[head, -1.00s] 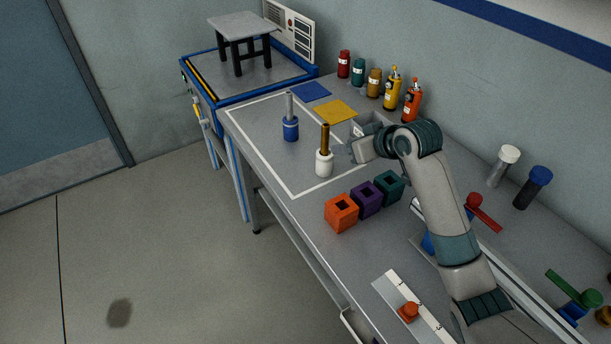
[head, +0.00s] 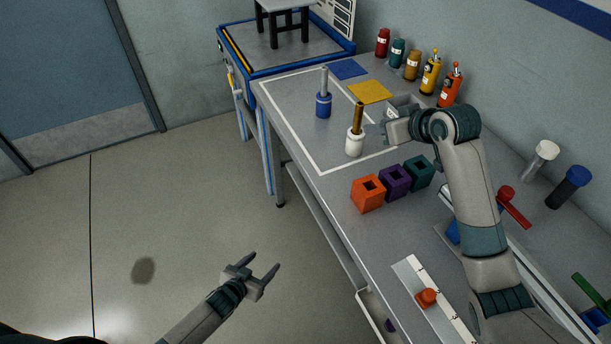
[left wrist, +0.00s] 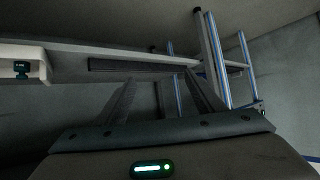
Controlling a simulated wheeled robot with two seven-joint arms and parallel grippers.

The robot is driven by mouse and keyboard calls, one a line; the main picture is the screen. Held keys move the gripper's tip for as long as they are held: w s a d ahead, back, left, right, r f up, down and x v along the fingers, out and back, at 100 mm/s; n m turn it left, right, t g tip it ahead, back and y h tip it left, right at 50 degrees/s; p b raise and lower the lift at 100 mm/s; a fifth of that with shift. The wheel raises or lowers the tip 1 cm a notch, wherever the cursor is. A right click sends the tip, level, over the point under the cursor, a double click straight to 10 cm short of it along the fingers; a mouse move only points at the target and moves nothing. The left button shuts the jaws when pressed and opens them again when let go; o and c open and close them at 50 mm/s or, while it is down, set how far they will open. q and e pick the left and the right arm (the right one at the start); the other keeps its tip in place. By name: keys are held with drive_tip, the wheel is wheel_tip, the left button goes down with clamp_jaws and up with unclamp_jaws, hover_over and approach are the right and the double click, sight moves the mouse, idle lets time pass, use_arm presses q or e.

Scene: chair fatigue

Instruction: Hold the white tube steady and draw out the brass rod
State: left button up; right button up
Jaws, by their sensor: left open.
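The white tube (head: 354,145) stands upright on the bench inside a white outlined area. The brass rod (head: 358,117) sticks up out of its top. My right gripper (head: 386,126) is just to the right of the tube and rod, low over the bench. It looks apart from them, and its fingers are too small and shaded to tell open from shut. My left gripper (head: 263,262) is open and empty, out over the floor in front of the bench. Its spread fingers also show in the left wrist view (left wrist: 163,95), with the bench's underside beyond them.
A blue tube with a grey rod (head: 323,105) stands behind and left of the white tube. Orange, purple and teal blocks (head: 395,181) sit nearer on the bench. Several bottles (head: 430,73) line the wall. A blue-edged platform (head: 270,60) carries a small stool.

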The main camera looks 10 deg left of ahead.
sight(350, 144)
use_arm(q)
drive_tip(key=w+d+r+m+t+h, duration=0.1)
drive_tip(key=w+d+r+t+h, duration=0.1)
drive_tip(key=w+r, duration=0.5)
drive_tip(key=w+d+r+t+h, duration=0.15)
drive_tip(key=w+r, duration=0.25)
drive_tip(key=r, duration=0.7)
drive_tip(key=d+r+m+h, duration=0.1)
drive_tip(key=d+r+h, duration=0.1)
drive_tip(key=d+r, duration=0.2)
drive_tip(key=w+d+r+m+h, duration=0.1)
drive_tip(key=d+r, duration=0.3)
drive_tip(key=r, duration=0.6)
drive_tip(key=shift+d+r+m+h, duration=0.25)
drive_tip(key=shift+d+m+h, duration=0.05)
drive_tip(key=shift+m+h, duration=0.25)
drive_tip(key=x, duration=1.7)
drive_tip(key=shift+w, duration=0.25)
drive_tip(key=shift+r, duration=0.1)
